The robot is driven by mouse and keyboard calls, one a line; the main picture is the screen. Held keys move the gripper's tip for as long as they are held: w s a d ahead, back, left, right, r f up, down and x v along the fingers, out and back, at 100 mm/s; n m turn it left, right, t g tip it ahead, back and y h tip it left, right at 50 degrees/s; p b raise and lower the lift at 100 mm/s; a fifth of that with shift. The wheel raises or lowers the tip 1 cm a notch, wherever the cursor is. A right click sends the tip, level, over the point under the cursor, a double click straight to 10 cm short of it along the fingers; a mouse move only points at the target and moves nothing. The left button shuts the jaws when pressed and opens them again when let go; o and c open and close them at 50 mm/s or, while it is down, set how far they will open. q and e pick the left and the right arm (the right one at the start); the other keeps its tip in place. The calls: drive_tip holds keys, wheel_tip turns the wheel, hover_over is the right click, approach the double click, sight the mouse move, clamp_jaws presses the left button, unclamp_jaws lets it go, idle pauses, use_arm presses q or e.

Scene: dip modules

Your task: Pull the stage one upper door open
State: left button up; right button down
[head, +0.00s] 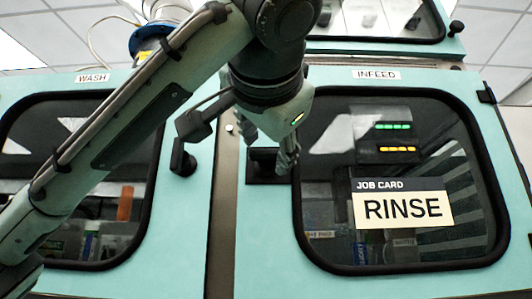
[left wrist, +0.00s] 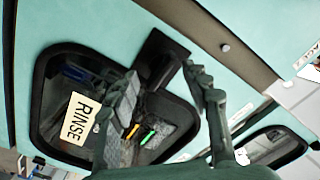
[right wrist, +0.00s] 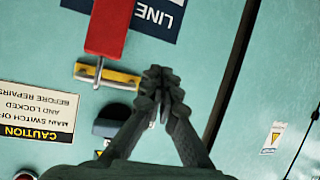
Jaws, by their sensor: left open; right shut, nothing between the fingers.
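The upper door labelled INFEED (head: 376,75) is teal with a dark window and a RINSE job card (head: 402,207); it looks shut. Its black handle (head: 262,168) is at its left edge. No label reading stage one shows. My left gripper (head: 288,160) is open at this handle, partly covering it. In the left wrist view the handle (left wrist: 160,58) appears between the two spread fingers; I cannot tell whether they touch it. My right gripper (right wrist: 163,88) is shut and empty in front of a teal panel.
The WASH door (head: 92,78) with its own black handle (head: 182,160) is on the left, partly behind my left arm.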

use_arm(q)
drive_tip(key=shift+w, duration=2.3)
use_arm(e)
drive_tip(key=shift+s+d+f+g+h, duration=0.3)
drive_tip(key=shift+d+f+g, duration=0.15)
drive_tip(key=shift+f, duration=0.2)
drive_tip(key=shift+s+d+f+g+h, duration=0.25)
drive_tip(key=shift+d+f+g, duration=0.1)
drive_tip(key=shift+d+f, duration=0.25)
use_arm(q)
drive_tip(key=shift+c, duration=0.3)
clamp_jaws()
